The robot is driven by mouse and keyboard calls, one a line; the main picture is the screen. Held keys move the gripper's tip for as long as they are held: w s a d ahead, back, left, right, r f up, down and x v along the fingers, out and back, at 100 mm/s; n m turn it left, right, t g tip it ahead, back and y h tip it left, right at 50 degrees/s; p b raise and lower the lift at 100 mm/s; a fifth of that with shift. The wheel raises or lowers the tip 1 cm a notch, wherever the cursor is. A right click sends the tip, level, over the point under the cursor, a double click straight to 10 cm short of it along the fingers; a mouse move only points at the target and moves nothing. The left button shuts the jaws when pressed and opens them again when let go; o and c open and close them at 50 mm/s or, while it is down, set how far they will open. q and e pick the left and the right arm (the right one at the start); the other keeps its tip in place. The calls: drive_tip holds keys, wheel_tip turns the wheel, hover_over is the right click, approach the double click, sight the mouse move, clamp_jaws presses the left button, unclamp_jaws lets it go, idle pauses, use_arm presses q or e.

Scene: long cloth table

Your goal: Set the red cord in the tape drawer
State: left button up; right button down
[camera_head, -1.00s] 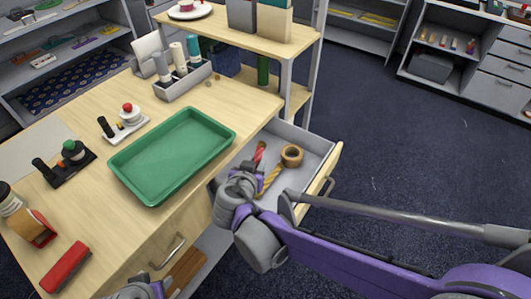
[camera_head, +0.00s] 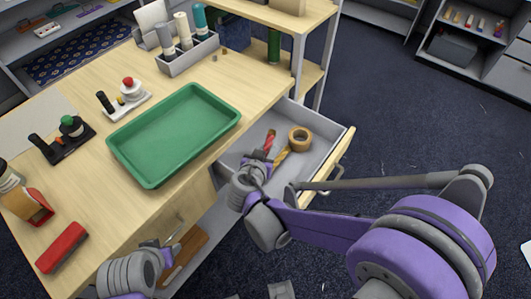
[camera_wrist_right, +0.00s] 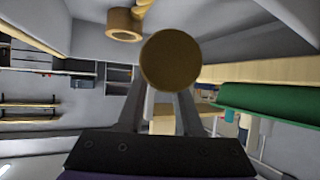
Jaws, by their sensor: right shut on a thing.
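The red cord (camera_head: 269,141) is held by my right gripper (camera_head: 261,162) and points up from it, over the open drawer (camera_head: 318,160) in the head view. In the right wrist view, a round brown end face (camera_wrist_right: 170,60) sits between the fingers, hiding what is behind it. Whether the cord touches the drawer floor I cannot tell. A brown tape roll (camera_head: 299,138) and a yellow twisted cord (camera_head: 281,157) lie in the drawer just right of it. My left gripper (camera_head: 171,246) is low at the table's front edge; its fingers are unclear.
A green tray (camera_head: 150,178) lies on the table left of the drawer. A grey holder with bottles (camera_head: 190,57) stands behind it. A red block (camera_head: 62,248) lies at the front left. A shelf post (camera_head: 301,68) rises behind the drawer.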

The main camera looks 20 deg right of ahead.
drive_tip(key=shift+f, duration=0.55)
drive_tip(key=shift+f+b, duration=0.55)
drive_tip(key=shift+f, duration=0.05)
drive_tip(key=c, duration=0.6)
unclamp_jaws()
